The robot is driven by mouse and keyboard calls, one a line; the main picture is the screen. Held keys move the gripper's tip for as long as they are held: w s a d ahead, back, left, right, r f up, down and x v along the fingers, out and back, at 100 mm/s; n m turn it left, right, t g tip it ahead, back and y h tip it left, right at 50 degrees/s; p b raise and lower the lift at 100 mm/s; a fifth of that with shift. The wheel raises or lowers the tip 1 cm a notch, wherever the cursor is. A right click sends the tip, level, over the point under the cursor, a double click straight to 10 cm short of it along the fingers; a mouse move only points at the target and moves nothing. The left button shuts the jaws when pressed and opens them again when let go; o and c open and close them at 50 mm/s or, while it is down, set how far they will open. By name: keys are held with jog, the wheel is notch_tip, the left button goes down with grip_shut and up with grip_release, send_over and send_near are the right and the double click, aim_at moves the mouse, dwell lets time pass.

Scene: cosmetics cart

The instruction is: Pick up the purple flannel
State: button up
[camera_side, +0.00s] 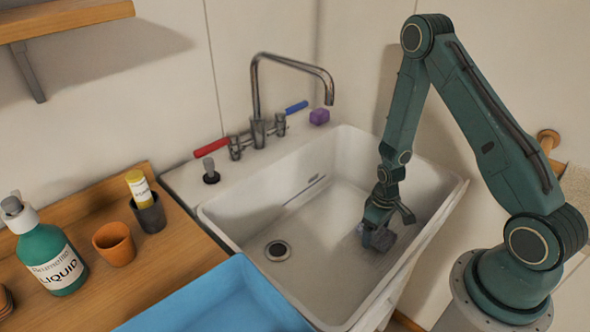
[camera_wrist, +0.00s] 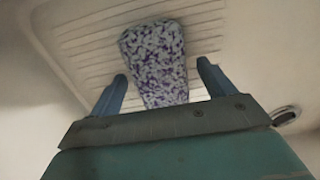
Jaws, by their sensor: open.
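The purple flannel (camera_wrist: 155,62) shows in the wrist view as a purple and white speckled piece on the ribbed sink floor. It lies between and beyond the two blue fingers of my gripper (camera_wrist: 162,80), with gaps at both sides. My gripper is open and points down into the sink. In the side view my gripper (camera_side: 380,232) is low in the right part of the white sink (camera_side: 330,283) and mostly hides the flannel.
The drain (camera_side: 278,250) is left of my gripper. A blue tray (camera_side: 215,300) is at the front left. A green bottle (camera_side: 52,250), an orange cup (camera_side: 115,244) and a dark cup (camera_side: 149,214) stand on the wooden counter.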

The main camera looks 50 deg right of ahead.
jog(key=shift+f, duration=0.1)
dwell(0.4)
jog(key=c, duration=1.2)
jog(key=shift+r, duration=0.2)
notch_tip(320, 180, up, 20)
jog(key=shift+f, duration=0.2)
dwell(0.5)
jog(key=o, duration=0.4)
jog(key=shift+c, duration=0.8)
